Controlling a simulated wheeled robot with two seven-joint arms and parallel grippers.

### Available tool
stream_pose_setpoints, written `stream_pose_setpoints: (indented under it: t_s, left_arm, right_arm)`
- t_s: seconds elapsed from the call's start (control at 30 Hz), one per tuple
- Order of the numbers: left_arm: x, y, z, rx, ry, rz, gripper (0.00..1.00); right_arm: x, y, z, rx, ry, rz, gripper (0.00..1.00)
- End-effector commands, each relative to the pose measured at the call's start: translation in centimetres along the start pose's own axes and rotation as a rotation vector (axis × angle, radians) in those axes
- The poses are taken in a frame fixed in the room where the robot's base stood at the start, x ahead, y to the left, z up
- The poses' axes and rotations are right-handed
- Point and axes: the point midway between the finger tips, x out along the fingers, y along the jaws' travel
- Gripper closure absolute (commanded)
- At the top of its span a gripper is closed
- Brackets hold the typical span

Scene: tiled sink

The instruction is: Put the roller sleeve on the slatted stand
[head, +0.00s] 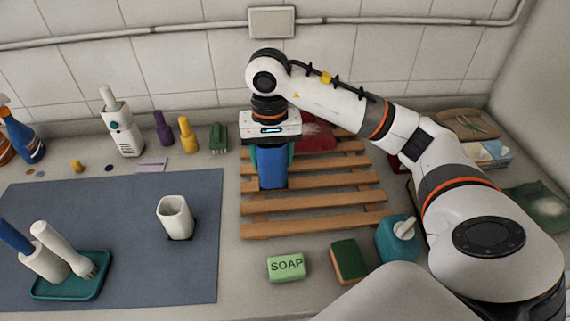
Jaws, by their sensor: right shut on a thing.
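The slatted stand (315,222) is a wooden rack with several slats, lying on the counter right of the middle. My right gripper (271,165) points down over its left part and is shut on a blue piece, which I take to be the roller sleeve (272,172). The sleeve looks upright, with its lower end over the slats; I cannot tell whether it touches them. The gripper hides its upper part. My left gripper is not in view.
A red item (318,138) lies at the stand's back. Green soap (287,266), a sponge (348,261) and a teal dispenser (394,240) stand in front. A white cup (174,218) and teal tray (70,285) are on the grey mat (120,215). The stand's front right is clear.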

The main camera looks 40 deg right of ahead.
Motion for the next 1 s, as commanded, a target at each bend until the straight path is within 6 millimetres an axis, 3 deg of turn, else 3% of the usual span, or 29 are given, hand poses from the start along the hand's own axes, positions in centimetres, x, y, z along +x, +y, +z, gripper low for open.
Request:
stream_pose_setpoints:
  t_s: [0.5,0.93,0.97,1.0]
  left_arm:
    - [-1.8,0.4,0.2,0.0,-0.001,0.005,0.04]
    - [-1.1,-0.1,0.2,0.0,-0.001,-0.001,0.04]
    - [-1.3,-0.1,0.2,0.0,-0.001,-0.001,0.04]
    - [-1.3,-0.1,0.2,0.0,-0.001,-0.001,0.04]
  right_arm:
    - [6.7,0.0,0.0,0.001,0.002,0.0,0.72]
    - [7.4,0.0,0.1,0.0,-0.001,0.001,0.72]
    - [7.3,0.0,0.0,0.0,-0.001,0.0,0.41]
    - [7.3,0.0,0.0,0.0,-0.001,0.0,0.34]
